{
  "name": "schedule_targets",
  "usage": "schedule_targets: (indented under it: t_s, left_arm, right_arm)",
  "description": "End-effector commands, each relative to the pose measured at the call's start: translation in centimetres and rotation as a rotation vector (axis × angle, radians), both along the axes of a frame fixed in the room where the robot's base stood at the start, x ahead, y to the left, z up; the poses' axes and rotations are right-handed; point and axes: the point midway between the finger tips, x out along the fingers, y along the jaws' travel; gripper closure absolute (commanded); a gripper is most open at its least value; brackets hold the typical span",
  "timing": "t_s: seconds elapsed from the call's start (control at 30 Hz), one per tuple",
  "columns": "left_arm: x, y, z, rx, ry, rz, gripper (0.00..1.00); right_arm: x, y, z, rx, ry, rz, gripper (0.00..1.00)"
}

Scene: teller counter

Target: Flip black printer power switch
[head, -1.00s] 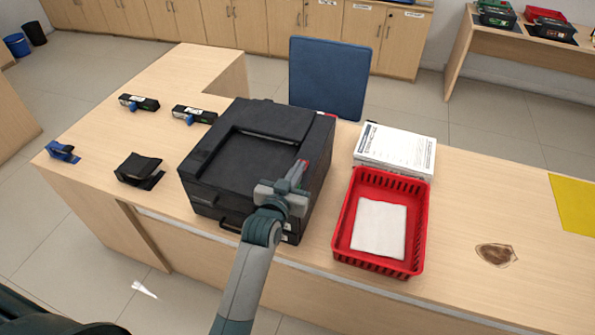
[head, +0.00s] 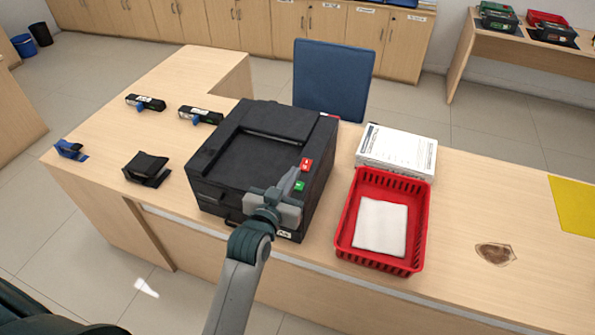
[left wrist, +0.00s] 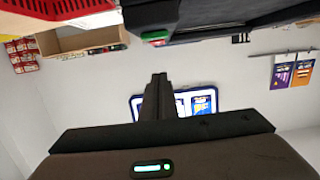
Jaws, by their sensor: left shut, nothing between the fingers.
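The black printer (head: 262,150) stands on the counter. A red button (head: 306,164) and a green button (head: 299,186) show near the front right edge of its top. My left gripper (head: 291,178) is shut and empty, its fingertips just left of the two buttons in the head view. I cannot tell whether they touch the printer. In the left wrist view the shut fingers (left wrist: 159,82) point towards the printer's dark body (left wrist: 225,22), with a green and red part (left wrist: 155,38) on its edge. My right gripper is not in view.
A red basket (head: 345,225) holding white paper stands right of the printer, with a paper stack (head: 397,153) behind it. A black holder (head: 147,168), a blue tape dispenser (head: 70,150) and two stamp-like items are on the left. A blue chair (head: 333,78) is behind.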

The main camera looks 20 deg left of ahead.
Motion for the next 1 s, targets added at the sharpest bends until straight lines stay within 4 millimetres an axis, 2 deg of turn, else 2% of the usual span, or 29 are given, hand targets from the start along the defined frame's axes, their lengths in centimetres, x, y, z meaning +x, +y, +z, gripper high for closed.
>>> schedule_targets:
  t_s: [0.1,0.3,1.0]
  left_arm:
    - [-1.7,0.1,0.0,0.000,-0.001,0.000,1.00]
    - [-3.2,0.1,0.3,-0.001,-0.001,-0.001,1.00]
    - [-3.7,0.1,0.1,0.001,0.012,-0.002,1.00]
  right_arm:
    - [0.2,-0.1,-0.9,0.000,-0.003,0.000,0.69]
    - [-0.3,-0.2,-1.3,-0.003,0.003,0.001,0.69]
    - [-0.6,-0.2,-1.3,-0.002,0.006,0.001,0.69]
